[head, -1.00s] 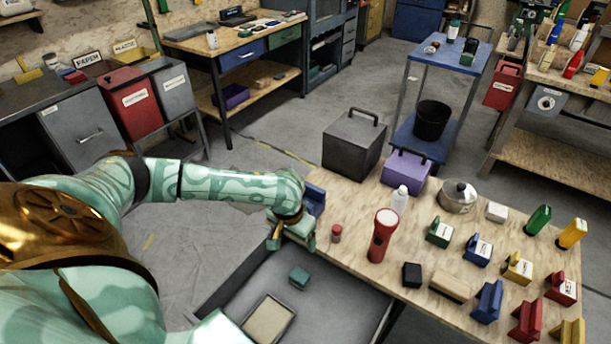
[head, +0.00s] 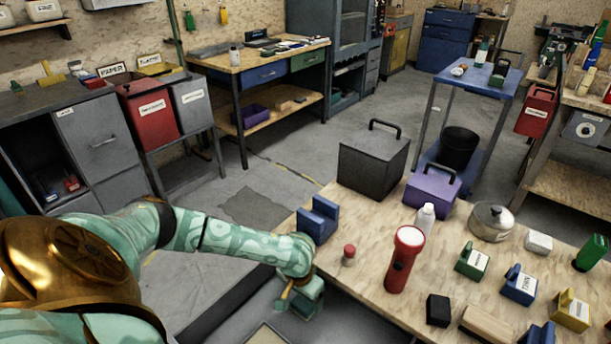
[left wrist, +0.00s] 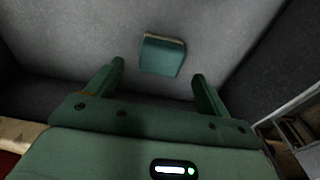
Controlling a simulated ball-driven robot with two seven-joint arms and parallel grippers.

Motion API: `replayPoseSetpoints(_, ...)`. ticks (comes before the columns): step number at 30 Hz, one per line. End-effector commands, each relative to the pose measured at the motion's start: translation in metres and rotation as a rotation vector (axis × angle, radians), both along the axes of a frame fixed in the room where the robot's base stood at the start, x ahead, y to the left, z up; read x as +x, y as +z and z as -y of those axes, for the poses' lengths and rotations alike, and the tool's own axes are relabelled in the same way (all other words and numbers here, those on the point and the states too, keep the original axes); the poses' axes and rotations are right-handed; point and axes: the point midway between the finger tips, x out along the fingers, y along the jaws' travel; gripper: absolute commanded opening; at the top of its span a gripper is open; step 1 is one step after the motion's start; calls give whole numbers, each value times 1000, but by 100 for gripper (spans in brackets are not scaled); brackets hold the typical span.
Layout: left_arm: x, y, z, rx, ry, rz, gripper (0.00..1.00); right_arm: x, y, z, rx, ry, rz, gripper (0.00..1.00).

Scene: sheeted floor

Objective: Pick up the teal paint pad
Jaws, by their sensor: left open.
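The gripper is open and empty. My right gripper is not in view.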

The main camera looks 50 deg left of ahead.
Motion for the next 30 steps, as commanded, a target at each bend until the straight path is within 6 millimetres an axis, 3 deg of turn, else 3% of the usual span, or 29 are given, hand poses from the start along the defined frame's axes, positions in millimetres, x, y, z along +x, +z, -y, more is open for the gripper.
replayPoseSetpoints(8, 0, -49, 0, 0, 0, -7, 80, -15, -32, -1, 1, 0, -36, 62)
replayPoseSetpoints(15, 2, -48, -1, 1, 0, -1, 80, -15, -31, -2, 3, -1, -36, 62)
replayPoseSetpoints(16, 2, -48, -1, 1, 0, -1, 77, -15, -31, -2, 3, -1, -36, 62)
replayPoseSetpoints(21, 2, -48, -1, 1, 0, -1, 31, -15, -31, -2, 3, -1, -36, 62)
replayPoseSetpoints(30, 2, -47, 0, 1, 0, -1, 32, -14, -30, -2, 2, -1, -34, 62)
